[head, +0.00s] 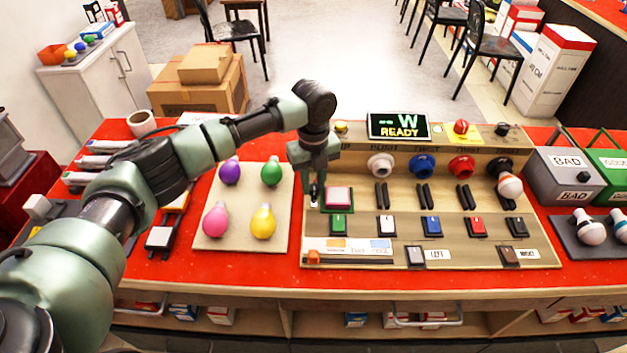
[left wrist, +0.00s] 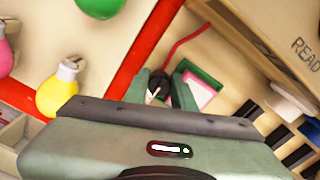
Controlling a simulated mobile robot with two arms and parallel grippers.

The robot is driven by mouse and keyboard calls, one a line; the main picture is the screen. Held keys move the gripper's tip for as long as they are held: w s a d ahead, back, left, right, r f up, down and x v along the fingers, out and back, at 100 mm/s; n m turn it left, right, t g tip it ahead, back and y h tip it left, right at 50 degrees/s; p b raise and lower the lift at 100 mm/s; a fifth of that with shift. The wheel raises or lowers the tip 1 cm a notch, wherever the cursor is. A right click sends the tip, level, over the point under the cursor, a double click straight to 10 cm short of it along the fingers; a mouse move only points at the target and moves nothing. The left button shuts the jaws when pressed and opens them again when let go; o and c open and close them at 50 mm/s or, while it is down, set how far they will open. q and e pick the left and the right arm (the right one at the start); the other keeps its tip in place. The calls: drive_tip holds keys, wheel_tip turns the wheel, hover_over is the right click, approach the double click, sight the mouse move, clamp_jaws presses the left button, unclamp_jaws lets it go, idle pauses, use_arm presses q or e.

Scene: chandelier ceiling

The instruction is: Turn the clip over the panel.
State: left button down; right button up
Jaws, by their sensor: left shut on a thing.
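My left gripper (head: 314,180) is over the left end of the tan panel (head: 352,214), fingers pointing down. In the left wrist view the fingertips (left wrist: 158,92) are shut on a small dark clip (left wrist: 156,84) with a pale metal tip. The clip is mostly hidden by the fingers, and I cannot tell which way it faces. A red lead (left wrist: 185,40) runs close to the clip. Just right of the gripper is a pink pad (head: 338,197) in a green frame; it also shows in the left wrist view (left wrist: 203,92). My right gripper is not in view.
The panel carries a READY display (head: 398,126), sockets, slots and several coloured switches; a white bulb (head: 509,186) sits at its right. A board (head: 210,242) with coloured bulbs lies left. Grey BAD (head: 570,185) and green (head: 609,180) bins stand right.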

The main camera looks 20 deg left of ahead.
sight(313, 187)
use_arm(q)
drive_tip(key=shift+r+n+p, duration=0.2)
drive_tip(key=shift+n+p, duration=0.3)
drive_tip(key=shift+p, duration=0.2)
drive_tip(key=n+p, duration=0.3)
drive_tip(key=p, duration=0.1)
drive_tip(key=n+p, duration=0.3)
drive_tip(key=shift+s+n+p, duration=0.2)
drive_tip(key=shift+n+p, duration=0.15)
drive_tip(key=shift+n, duration=0.05)
drive_tip(key=n+p, duration=0.4)
drive_tip(key=n, duration=0.1)
drive_tip(key=shift+s, duration=0.1)
drive_tip(key=n+p, duration=0.2)
drive_tip(key=n, duration=0.2)
drive_tip(key=shift+f+n+p, duration=0.1)
drive_tip(key=shift+n+p, duration=0.2)
drive_tip(key=shift+p, duration=0.05)
drive_tip(key=shift+n, duration=0.3)
drive_tip(key=c, duration=1.2)
unclamp_jaws()
drive_tip(key=shift+o, duration=0.2)
drive_tip(key=shift+r+b, duration=0.55)
drive_tip(key=shift+r, duration=3.3)
